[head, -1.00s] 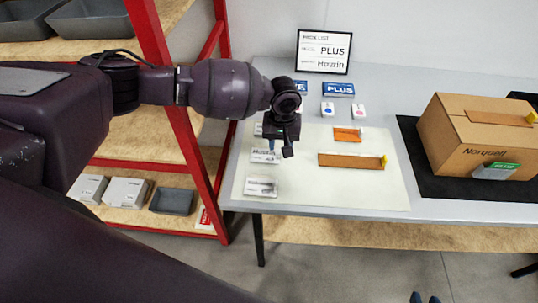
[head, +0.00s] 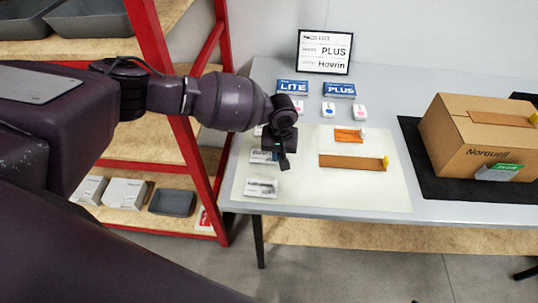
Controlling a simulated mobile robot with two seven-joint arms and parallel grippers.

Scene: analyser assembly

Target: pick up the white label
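Several small white label-like pieces with dark print lie in a column on the left of the pale mat (head: 385,195). The nearest white piece (head: 261,187) is fully in view. A second white piece (head: 260,156) is partly covered by my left gripper, and a third (head: 258,130) shows only a sliver farther back. My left gripper (head: 282,164) points down over or just beside the second piece. I cannot tell whether it touches it, or whether its fingers are apart. My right gripper is not in view.
An orange piece (head: 349,134) and a long brown strip (head: 350,162) lie on the mat. Blue LITE (head: 293,87) and PLUS (head: 341,90) cards and a framed pick list (head: 323,52) stand behind. A cardboard box (head: 485,138) is at right; a red-framed shelf (head: 190,150) borders the table's left.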

